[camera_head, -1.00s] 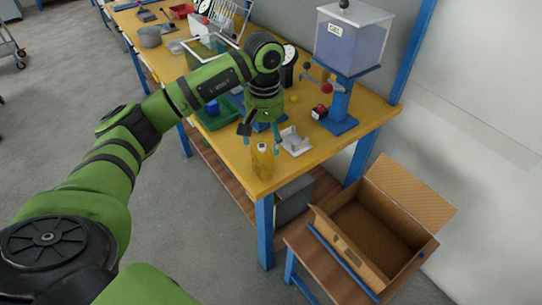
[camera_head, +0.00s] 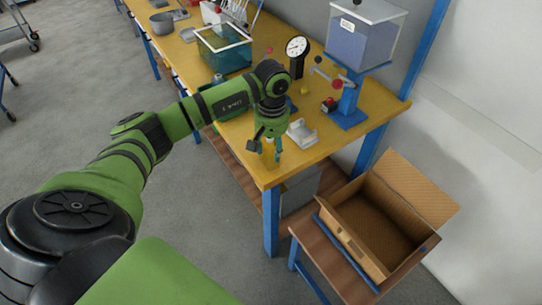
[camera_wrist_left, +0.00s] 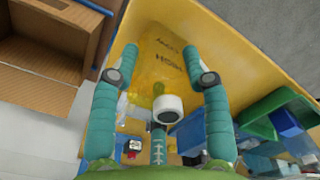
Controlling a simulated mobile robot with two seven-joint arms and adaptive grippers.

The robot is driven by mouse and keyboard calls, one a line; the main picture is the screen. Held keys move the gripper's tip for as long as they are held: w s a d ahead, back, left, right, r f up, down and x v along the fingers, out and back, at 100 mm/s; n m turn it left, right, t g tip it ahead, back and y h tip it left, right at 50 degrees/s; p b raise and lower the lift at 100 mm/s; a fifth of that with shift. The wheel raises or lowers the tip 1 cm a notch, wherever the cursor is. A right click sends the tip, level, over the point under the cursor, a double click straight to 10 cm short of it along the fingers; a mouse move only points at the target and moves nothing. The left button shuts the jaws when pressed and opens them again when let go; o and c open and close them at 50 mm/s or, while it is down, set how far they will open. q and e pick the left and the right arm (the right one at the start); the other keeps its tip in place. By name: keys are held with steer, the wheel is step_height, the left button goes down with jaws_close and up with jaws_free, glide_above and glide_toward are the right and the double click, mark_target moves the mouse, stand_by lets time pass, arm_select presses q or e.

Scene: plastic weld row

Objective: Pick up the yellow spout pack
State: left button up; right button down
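The yellow spout pack (camera_wrist_left: 160,60) is a translucent yellow pouch with a white cap (camera_wrist_left: 168,108). It is near the front corner of the yellow workbench (camera_head: 262,176). My left gripper (camera_head: 270,152) is over it and hides most of it in the head view. In the left wrist view, the teal fingers of my left gripper (camera_wrist_left: 165,63) are spread apart, one on each side of the pack. A gap shows between the fingers and the pack's cap. My right gripper is in no view.
A white holder (camera_head: 302,133) stands just right of the gripper. A dial gauge (camera_head: 297,47) and a blue stand with a clear hopper (camera_head: 360,45) are behind. An open cardboard box (camera_head: 355,243) sits on a lower stand at right.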

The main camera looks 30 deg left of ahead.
mark_target(274, 142)
arm_select(q)
steer(key=shift+c, duration=1.2)
steer(key=shift+w+r, duration=0.1)
steer(key=shift+r, duration=0.25)
steer(key=r+b, duration=0.1)
steer(key=d+r+b, duration=0.1)
steer(key=r, duration=0.1)
steer(key=shift+r, duration=0.3)
steer(key=s+d+r+b, duration=0.1)
steer(key=d+r+b, duration=0.1)
steer(key=d+r, duration=0.4)
steer(key=shift+s+d+r, duration=0.2)
steer(key=shift+d+r, duration=0.15)
steer(key=shift+d, duration=2)
